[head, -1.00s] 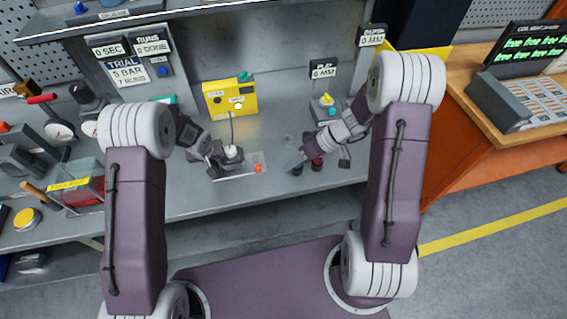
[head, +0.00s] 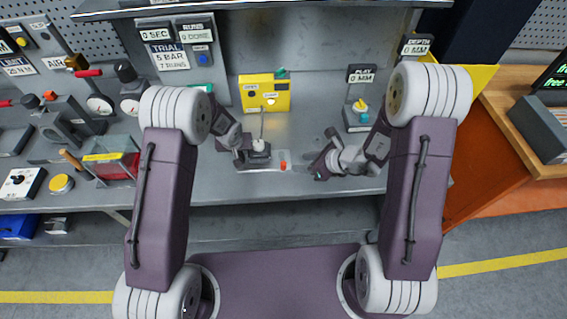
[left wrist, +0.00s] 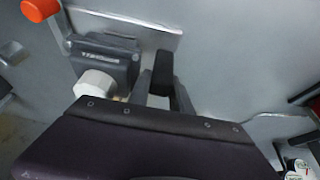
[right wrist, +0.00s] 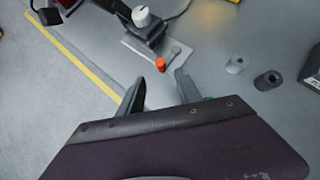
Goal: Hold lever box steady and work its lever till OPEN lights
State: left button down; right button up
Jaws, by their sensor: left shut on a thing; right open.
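A small grey box with a white knob (head: 259,145) stands on a pale plate (head: 262,168) on the bench. The box (left wrist: 103,62) also shows in the left wrist view, its label too small to read. An orange-red knob (head: 283,165) sits at the plate's right part. My left gripper (head: 240,157) is at the box's left; its fingers (left wrist: 160,92) are shut around a dark block (left wrist: 160,72) beside the box. My right gripper (head: 316,174) is open and empty, right of the plate; its fingers (right wrist: 158,90) are apart, just short of the orange-red knob (right wrist: 160,64).
A yellow box (head: 263,93) with a lit pale lamp stands behind; a cable runs from it towards the grey box. Two small pegs (right wrist: 268,80) stand right of the plate. A clear-sided case (head: 112,163) with red inside is at left.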

aim_at(284, 163)
jog(key=x, duration=1.1)
jog(key=shift+w+a+f, duration=0.15)
jog(key=shift+a+f, duration=0.05)
grip_shut()
dwell(0.8)
